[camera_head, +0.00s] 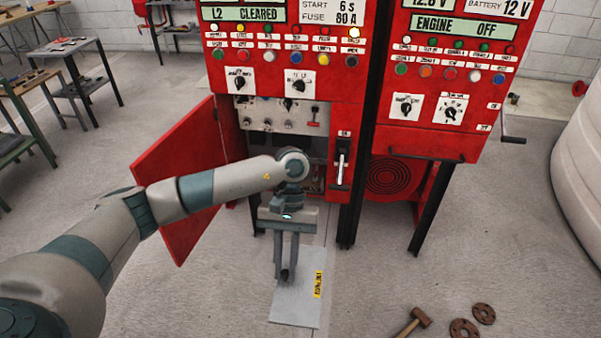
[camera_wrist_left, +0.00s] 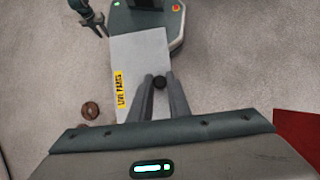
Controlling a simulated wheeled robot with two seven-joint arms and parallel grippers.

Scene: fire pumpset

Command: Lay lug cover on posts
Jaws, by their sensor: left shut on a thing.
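My left gripper (camera_head: 287,275) points down in front of the open red cabinet. Its fingers are shut on the small dark knob of the lug cover (camera_head: 293,303), a flat light-grey plate with a yellow label. The cover hangs in the air, clear of the cabinet. In the left wrist view, the fingers (camera_wrist_left: 160,84) close around the knob and the cover (camera_wrist_left: 140,55) shows with its "LIVE PARTS" label. The posts cannot be made out; my arm hides part of the cabinet's inside.
The red cabinet door (camera_head: 183,180) stands open at left of the bay. A black-handled lever (camera_head: 342,160) is right of the opening. A hammer (camera_head: 415,322) and two brown discs (camera_head: 473,321) lie at lower right. A white tank stands at the right edge.

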